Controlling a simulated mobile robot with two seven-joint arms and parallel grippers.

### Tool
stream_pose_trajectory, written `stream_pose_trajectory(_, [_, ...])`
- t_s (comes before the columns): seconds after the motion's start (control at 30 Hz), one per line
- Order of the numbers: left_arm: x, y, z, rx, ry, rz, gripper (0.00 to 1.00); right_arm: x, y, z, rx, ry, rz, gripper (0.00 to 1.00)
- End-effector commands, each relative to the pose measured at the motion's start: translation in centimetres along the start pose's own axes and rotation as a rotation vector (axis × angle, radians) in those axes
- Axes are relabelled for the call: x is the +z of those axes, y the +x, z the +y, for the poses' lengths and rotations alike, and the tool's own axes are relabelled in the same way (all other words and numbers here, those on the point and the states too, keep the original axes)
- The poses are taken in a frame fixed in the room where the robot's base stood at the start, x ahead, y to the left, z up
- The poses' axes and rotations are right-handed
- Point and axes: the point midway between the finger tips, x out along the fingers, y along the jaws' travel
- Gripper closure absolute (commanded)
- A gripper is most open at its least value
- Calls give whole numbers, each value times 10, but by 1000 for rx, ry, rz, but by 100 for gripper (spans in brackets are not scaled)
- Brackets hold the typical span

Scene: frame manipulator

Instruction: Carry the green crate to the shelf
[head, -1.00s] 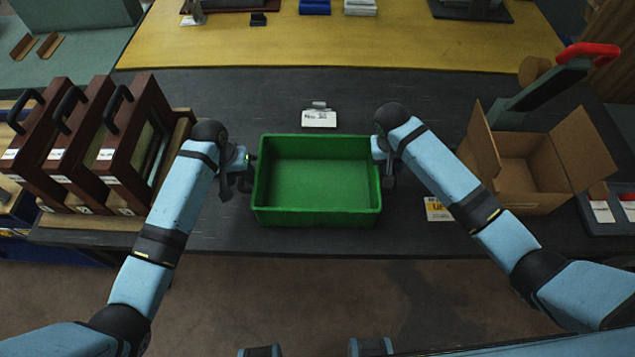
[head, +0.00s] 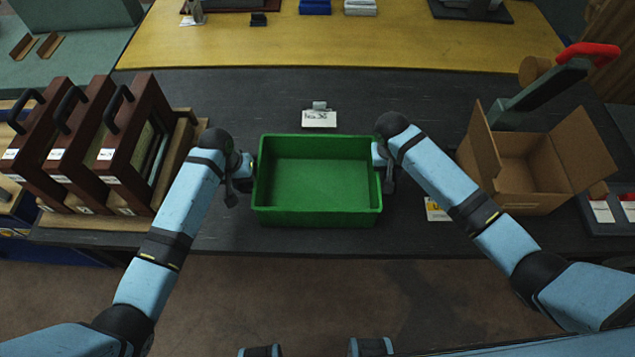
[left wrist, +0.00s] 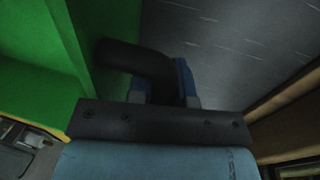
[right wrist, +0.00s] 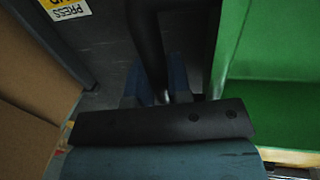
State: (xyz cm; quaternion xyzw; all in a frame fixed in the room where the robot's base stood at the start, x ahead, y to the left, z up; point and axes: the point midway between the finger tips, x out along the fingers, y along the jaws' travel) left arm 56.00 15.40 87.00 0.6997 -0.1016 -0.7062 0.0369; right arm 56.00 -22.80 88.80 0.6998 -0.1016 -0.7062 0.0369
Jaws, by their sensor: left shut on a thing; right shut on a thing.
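The empty green crate (head: 318,212) sits on the dark worktop between my two arms. It also shows at the left of the left wrist view (left wrist: 35,85) and at the right of the right wrist view (right wrist: 270,95). My left gripper (head: 242,175) is at the crate's left side, shut on a dark curved handle (left wrist: 135,58) there. My right gripper (head: 384,168) is at the crate's right side, shut on a dark handle bar (right wrist: 150,45). The crate looks level. I cannot pick out the shelf for certain.
Dark red framed cases with black handles (head: 135,145) stand close on the left. An open cardboard box (head: 535,205) is on the right, with a red-handled tool (head: 587,50) behind it. A small label holder (head: 319,119) is just behind the crate. The yellow surface (head: 400,45) lies beyond.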

Motion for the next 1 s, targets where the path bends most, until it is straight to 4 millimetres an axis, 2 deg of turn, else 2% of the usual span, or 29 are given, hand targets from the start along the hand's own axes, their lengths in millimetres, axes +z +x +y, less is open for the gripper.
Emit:
stream_pose_trajectory(0.27, [-1, -8, 1, 0, 0, 2, 100, 0, -7, 1, 0, 0, 1, 100])
stream_pose_trajectory(0.7, [-1, -47, 9, 0, 0, 2, 100, 0, -46, 9, 0, 0, 1, 100])
stream_pose_trajectory(1.0, [0, -50, 10, 0, 0, 2, 100, 0, -50, 10, 0, 0, 0, 100])
